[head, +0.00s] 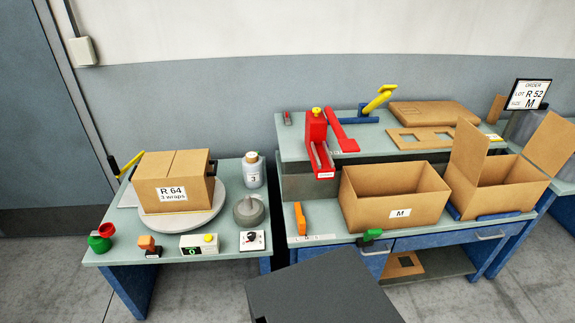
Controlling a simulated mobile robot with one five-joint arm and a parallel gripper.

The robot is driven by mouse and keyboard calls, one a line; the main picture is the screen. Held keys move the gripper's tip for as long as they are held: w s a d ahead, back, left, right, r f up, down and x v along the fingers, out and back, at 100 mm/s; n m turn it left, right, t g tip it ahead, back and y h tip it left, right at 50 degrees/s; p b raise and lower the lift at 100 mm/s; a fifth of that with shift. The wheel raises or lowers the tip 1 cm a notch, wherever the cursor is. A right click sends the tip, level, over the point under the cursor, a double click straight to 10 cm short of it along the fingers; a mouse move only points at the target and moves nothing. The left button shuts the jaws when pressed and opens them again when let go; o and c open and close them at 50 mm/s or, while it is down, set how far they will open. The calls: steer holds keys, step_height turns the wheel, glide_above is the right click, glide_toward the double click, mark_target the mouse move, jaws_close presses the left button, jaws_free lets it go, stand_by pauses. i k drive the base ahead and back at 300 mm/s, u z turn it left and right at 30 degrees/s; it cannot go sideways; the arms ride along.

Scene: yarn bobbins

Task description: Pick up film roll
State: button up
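A squat grey roll (249,212) with a knob-like top stands near the right edge of the left table (225,252); it looks like the film roll, but I cannot tell for certain. It sits just right of the round turntable (178,222). A closed cardboard box (172,205) marked "R 64, 3 wraps" rests on that turntable. Behind the grey roll stands a pale bottle-like cylinder (252,175) labelled 3. My gripper is not in view, so I cannot see whether it is open or shut.
Along the left table's front are a green-and-red object (99,243), an orange-and-black object (149,246), a white button box (199,244) and a picture card (252,241). Open cardboard boxes (372,218) and a red dispenser (317,145) occupy the right bench.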

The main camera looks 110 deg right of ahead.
mark_target(253, 164)
steer(key=u, duration=0.05)
steer(key=k, duration=1.45)
steer(key=z, duration=1.45)
steer(key=i, duration=1.65)
steer(key=u, duration=0.05)
